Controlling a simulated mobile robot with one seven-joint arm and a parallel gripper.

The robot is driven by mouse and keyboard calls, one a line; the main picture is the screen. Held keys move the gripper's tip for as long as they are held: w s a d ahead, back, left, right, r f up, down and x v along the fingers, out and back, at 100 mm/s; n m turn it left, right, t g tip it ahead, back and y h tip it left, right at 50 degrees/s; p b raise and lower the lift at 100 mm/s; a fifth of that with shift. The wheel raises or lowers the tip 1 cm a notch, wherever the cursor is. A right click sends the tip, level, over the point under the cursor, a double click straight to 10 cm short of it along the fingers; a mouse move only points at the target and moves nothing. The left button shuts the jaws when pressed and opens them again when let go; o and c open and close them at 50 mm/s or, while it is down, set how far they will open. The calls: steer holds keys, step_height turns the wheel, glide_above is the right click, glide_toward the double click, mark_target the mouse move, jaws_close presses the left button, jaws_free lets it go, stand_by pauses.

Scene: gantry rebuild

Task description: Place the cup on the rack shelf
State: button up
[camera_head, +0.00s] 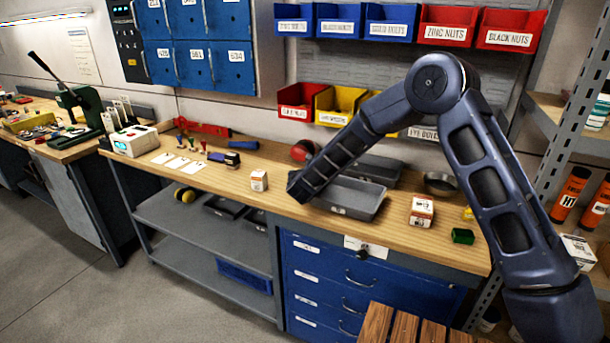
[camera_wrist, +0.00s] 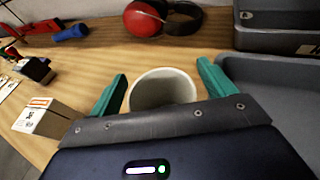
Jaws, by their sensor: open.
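A white cup (camera_wrist: 155,90) stands on the wooden bench, its round mouth facing up in the wrist view. My gripper (camera_wrist: 162,73) is open, with one teal finger on each side of the cup. I cannot tell whether either finger touches it. The gripper body hides the cup's lower part. In the head view the end of my arm is low over the bench, and the cup is hidden there. The rack, with a wooden shelf (camera_head: 548,106), stands at the far right of the head view.
A grey tray (camera_head: 352,198) lies right beside my gripper. A small box (camera_head: 259,181) stands to its left. Red headphones (camera_wrist: 145,18) lie behind the cup. Stacked boxes (camera_head: 421,211) and a green bin (camera_head: 463,236) are farther right. Orange tubes (camera_head: 569,195) stand on the rack.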

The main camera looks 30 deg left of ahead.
steer(key=shift+o, duration=0.5)
steer(key=v, duration=1.2)
steer(key=shift+w+r, duration=0.1)
steer(key=a+m+h, duration=0.6)
steer(key=m+h, duration=0.1)
steer(key=h, duration=0.1)
steer(key=shift+d+x, duration=0.15)
steer(key=shift+x, duration=2.35)
steer(key=shift+d+x, duration=0.15)
steer(key=shift+x, duration=2.3)
steer(key=c, duration=1.2)
steer(key=shift+o, duration=0.2)
steer(key=shift+r, duration=0.2)
